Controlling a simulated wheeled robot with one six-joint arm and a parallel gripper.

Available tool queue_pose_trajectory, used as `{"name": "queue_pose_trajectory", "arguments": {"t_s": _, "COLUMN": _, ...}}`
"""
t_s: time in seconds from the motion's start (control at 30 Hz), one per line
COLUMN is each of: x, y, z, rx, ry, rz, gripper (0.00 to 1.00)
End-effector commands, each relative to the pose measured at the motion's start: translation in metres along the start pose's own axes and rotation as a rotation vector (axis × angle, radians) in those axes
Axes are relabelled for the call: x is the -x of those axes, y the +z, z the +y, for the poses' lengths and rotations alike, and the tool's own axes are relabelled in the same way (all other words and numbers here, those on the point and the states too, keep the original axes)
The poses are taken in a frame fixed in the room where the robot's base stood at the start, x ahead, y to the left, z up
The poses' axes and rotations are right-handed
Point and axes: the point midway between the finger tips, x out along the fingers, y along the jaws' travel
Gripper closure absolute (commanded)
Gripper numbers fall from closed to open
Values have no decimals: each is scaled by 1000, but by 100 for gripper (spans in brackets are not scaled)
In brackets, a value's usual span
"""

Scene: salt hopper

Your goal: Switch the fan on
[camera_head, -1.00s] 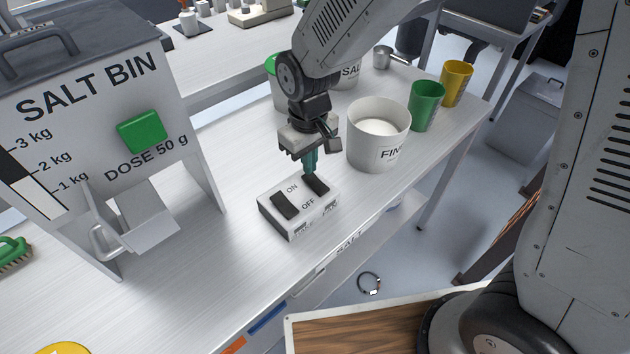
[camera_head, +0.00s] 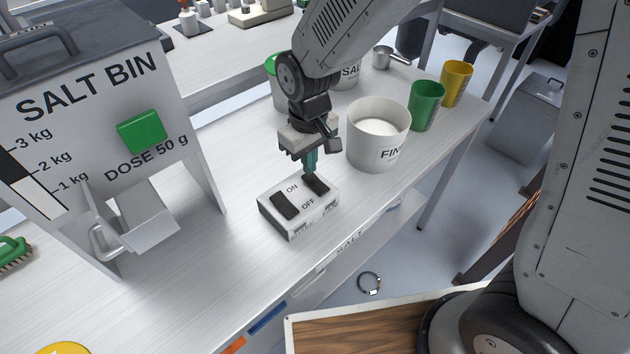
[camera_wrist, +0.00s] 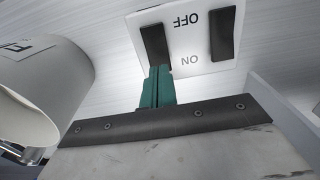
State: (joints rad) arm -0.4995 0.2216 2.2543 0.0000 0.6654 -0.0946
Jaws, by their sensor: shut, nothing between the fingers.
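A white switch box (camera_head: 298,207) with two dark rocker switches lies on the bench, marked ON at the far side and OFF at the near side. The lettering on its front face is too small to read surely. My gripper (camera_head: 310,172) points down, shut and empty, with its teal fingertips at the far end of the right rocker (camera_head: 317,184). In the wrist view the fingertips (camera_wrist: 158,72) meet the ON end of that same rocker (camera_wrist: 154,45); whether they press it I cannot tell. The left rocker (camera_head: 285,206) is clear of my gripper. The fan itself is not identifiable.
A white tub of white contents (camera_head: 375,150) stands close right of my gripper. Green (camera_head: 426,106) and yellow (camera_head: 456,84) cups stand beyond it. The salt bin (camera_head: 95,120) with its green button (camera_head: 142,132) is at the left. The bench between bin and switch box is clear.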

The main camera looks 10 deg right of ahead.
Motion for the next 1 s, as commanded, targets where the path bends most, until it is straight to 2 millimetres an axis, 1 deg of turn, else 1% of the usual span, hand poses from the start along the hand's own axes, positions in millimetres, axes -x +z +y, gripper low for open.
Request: {"name": "queue_pose_trajectory", "arguments": {"t_s": 1.0, "x": -16, "y": 0, "z": 0, "rx": 0, "ry": 0, "rz": -1, "gripper": 100}}
